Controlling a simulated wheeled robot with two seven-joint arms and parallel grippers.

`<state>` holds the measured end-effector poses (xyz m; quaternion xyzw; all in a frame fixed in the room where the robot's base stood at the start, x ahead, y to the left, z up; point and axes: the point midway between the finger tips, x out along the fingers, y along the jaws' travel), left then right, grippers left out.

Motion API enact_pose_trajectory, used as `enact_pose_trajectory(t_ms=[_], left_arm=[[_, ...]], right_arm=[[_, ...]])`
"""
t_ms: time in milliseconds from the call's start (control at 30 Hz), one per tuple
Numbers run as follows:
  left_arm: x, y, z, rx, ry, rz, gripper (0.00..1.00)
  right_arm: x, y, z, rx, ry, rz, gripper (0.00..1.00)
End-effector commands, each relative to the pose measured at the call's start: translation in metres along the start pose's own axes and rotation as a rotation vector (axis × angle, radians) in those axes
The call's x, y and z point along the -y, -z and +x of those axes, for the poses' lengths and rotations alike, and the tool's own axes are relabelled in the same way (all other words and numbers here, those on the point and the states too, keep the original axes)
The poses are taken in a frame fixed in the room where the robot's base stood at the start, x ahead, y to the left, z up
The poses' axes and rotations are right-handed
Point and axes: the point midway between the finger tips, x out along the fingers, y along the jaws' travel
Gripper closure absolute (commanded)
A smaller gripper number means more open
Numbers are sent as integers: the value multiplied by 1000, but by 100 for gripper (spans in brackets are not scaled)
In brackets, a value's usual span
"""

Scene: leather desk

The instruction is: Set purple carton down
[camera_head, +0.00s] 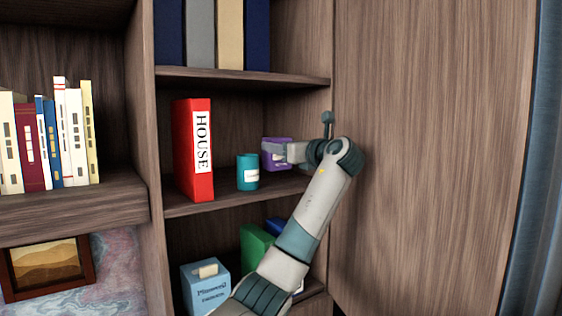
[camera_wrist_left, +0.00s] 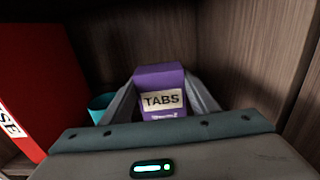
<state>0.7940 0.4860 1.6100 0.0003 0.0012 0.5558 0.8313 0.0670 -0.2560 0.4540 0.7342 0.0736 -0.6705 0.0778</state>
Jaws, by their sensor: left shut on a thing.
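The purple carton (camera_head: 277,160) is on the middle shelf (camera_head: 235,194) of the bookcase, near its right wall. In the left wrist view the carton (camera_wrist_left: 160,84) is upright, with a pale "TABS" label facing me. My left gripper (camera_head: 275,151) reaches in from the right of the shelf and is shut on the carton, one finger on each side. The carton's bottom is partly hidden, so I cannot tell whether it touches the shelf. My right gripper is not in view.
A teal can (camera_head: 248,174) stands just left of the carton, and a red "HOUSE" binder (camera_head: 181,150) stands farther left. The shelf's right wall (camera_head: 300,118) is close to my arm. A blue box (camera_head: 204,284) and a green binder (camera_head: 254,246) are on the shelf below.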

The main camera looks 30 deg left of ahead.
Motion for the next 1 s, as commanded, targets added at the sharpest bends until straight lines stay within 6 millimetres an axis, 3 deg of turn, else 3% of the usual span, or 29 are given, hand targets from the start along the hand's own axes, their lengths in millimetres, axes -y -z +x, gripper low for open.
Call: enact_pose_trajectory(t_ms=[500,900,933,1000], left_arm=[[-1,39,0,1,-1,1,70],[0,44,0,1,0,1,70],[0,43,0,0,0,0,39],[0,43,0,0,0,0,27]], right_arm=[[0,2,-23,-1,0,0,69],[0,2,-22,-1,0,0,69],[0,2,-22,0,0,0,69],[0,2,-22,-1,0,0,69]])
